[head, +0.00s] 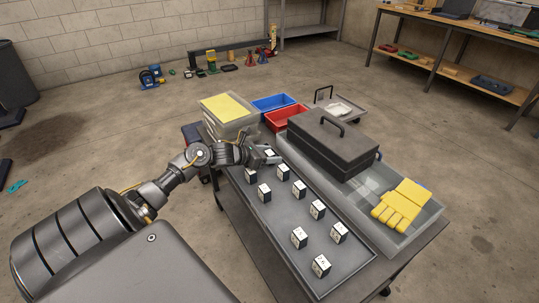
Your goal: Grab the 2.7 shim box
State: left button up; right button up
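Several small black-and-white shim boxes stand in rows on the grey tray (262,222) on the cart. They include a far-left box (250,176), a box behind the middle (282,171), a middle box (299,189) and a front box (321,266). Their labels are too small to read, so I cannot tell which is the 2.7 box. My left gripper (268,155) is at the far end of the tray, just beyond the rows. A pale patch shows at its fingertips; I cannot tell whether it is a box or whether the fingers are shut. My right gripper is out of view.
A black toolbox (334,146) and yellow gloves (401,204) rest in a grey bin (425,218) right of the tray. Blue (273,103) and red (286,117) bins and a yellow-topped container (229,109) stand at the back. The tray's near left part is bare.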

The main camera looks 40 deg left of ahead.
aim_at(268, 153)
pick_arm(q)
jog(key=c, duration=0.9)
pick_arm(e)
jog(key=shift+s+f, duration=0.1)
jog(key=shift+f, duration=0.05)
